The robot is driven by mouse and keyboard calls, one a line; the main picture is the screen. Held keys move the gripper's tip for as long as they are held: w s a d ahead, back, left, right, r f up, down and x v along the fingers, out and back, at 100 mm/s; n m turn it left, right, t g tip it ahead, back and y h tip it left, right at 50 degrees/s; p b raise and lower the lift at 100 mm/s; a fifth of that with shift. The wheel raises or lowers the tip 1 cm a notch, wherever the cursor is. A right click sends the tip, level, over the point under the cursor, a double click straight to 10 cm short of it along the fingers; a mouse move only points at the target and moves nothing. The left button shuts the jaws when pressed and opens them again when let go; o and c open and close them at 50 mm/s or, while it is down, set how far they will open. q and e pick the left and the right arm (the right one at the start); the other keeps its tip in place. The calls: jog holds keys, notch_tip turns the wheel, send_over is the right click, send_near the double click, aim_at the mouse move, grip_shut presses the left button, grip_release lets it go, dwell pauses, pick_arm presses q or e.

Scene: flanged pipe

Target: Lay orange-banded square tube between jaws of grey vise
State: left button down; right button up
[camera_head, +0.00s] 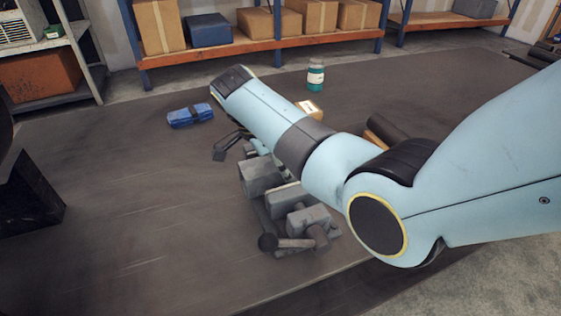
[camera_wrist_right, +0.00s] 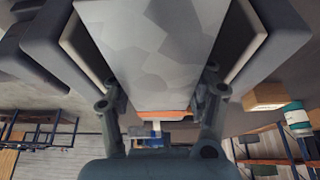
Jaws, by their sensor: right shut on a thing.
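The grey vise (camera_head: 272,212) stands on the dark worktop below my right arm, its handle towards the front. In the right wrist view, its jaws show as a left jaw (camera_wrist_right: 52,42) and a right jaw (camera_wrist_right: 272,40) with pale inner plates. The square tube (camera_wrist_right: 150,50), grey with an orange band (camera_wrist_right: 178,113) near my end, lies between them; gaps show on both sides. My right gripper (camera_wrist_right: 160,96) is shut on the tube near the band. In the head view, my arm mostly hides this gripper (camera_head: 236,146) and I cannot make out the tube. My left gripper is out of view.
A blue strapped pouch (camera_head: 190,116) lies left of my right wrist. A teal bottle (camera_head: 315,75) and a small cardboard box (camera_head: 309,108) stand behind the arm. A dark cylinder (camera_head: 389,127) lies right of them.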

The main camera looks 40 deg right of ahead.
jog(key=shift+f, duration=0.6)
jog(key=o, duration=1.7)
jog(key=shift+c, duration=0.2)
jog(key=shift+o, duration=0.4)
jog(key=shift+f, duration=0.1)
jog(key=v, duration=1.2)
jog(key=shift+s, duration=0.1)
